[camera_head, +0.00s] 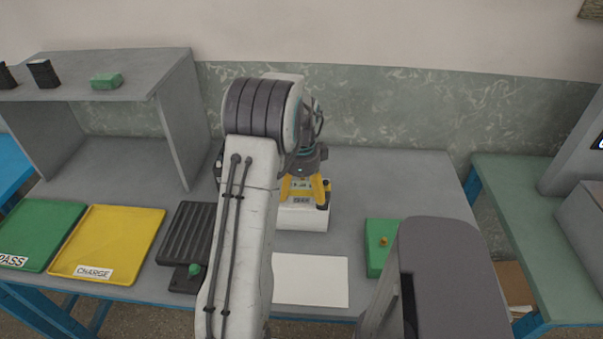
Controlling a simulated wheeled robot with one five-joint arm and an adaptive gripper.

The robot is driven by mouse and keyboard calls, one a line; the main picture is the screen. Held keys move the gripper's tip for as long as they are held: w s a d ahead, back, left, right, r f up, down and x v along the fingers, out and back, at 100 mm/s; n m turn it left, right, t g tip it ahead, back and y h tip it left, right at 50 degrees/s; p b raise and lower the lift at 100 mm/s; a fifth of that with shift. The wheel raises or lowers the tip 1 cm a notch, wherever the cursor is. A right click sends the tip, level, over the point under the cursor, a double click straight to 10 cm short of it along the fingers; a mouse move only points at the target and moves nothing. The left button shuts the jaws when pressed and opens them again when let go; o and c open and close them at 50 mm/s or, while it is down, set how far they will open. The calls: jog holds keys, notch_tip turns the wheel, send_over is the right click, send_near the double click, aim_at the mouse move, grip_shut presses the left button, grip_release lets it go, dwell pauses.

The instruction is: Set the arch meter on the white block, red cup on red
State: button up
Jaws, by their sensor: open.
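The yellow arch meter (317,186) stands at the white block (303,218), near the middle of the bench. Its arch legs point down. A dark cup shows at the foot of its right leg; the left foot is largely hidden by my arm. I cannot make out a red cup or a red terminal, nor whether the feet touch the block. My gripper (308,161) is directly above the meter, at its top. It is open, though its fingertips are partly hidden, and I cannot tell whether they touch the meter.
A yellow CHARGE tray (120,225) and green PASS tray (48,220) lie at left. A dark ribbed holder (188,232) is beside my arm. A white sheet (312,290) and green block (378,228) lie in front. A grey shelf (150,75) stands back left. Bench right of the meter is clear.

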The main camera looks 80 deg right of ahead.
aim_at(301, 188)
notch_tip(301, 188, up, 11)
dwell(0.5)
dwell(0.6)
